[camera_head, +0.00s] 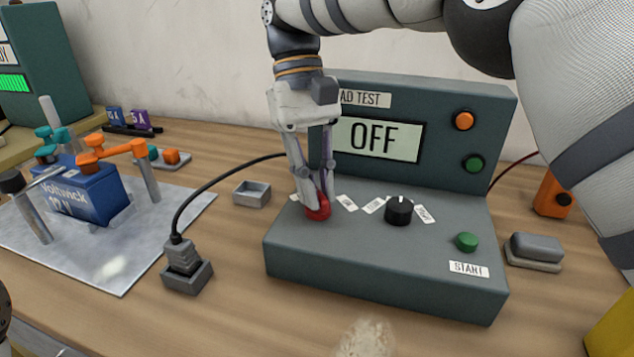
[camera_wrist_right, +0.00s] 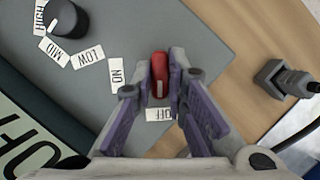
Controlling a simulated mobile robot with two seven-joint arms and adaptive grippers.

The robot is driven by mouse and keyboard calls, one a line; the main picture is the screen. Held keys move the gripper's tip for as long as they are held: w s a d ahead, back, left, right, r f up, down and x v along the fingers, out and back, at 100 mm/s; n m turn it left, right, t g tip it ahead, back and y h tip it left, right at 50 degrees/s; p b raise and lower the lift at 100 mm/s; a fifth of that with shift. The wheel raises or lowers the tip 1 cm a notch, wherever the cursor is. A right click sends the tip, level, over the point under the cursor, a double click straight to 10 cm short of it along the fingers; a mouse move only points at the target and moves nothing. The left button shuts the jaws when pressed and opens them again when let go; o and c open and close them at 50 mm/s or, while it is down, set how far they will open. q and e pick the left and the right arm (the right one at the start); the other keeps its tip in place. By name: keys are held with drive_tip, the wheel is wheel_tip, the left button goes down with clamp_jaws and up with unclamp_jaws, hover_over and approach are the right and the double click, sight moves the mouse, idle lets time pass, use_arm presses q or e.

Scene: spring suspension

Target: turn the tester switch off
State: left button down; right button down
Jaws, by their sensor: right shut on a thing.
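The grey-green load tester (camera_head: 380,255) stands on the bench in the head view, and its screen (camera_head: 376,140) reads OFF. Its red switch knob (camera_head: 318,212) is at the front left of the sloped panel. My right gripper (camera_head: 312,198) comes down from above with its fingers shut on the red knob. In the right wrist view, the red knob (camera_wrist_right: 159,68) sits between the fingertips, and its white mark points toward the OFF label (camera_wrist_right: 159,114). The ON label (camera_wrist_right: 116,75) lies to the side of the knob. My left gripper does not show.
A black dial (camera_head: 399,211) and a green START button (camera_head: 467,242) are right of the switch. A plug in a grey socket (camera_head: 187,278) and a small grey tray (camera_head: 252,193) stand to the left. A blue battery (camera_head: 88,196) sits on a metal plate further left.

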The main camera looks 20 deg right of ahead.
drive_tip(key=shift+s+f+n, duration=0.1)
drive_tip(key=shift+f+n, duration=0.2)
drive_tip(key=shift+n, duration=0.2)
drive_tip(key=c, duration=1.6)
unclamp_jaws()
drive_tip(key=shift+r, duration=0.2)
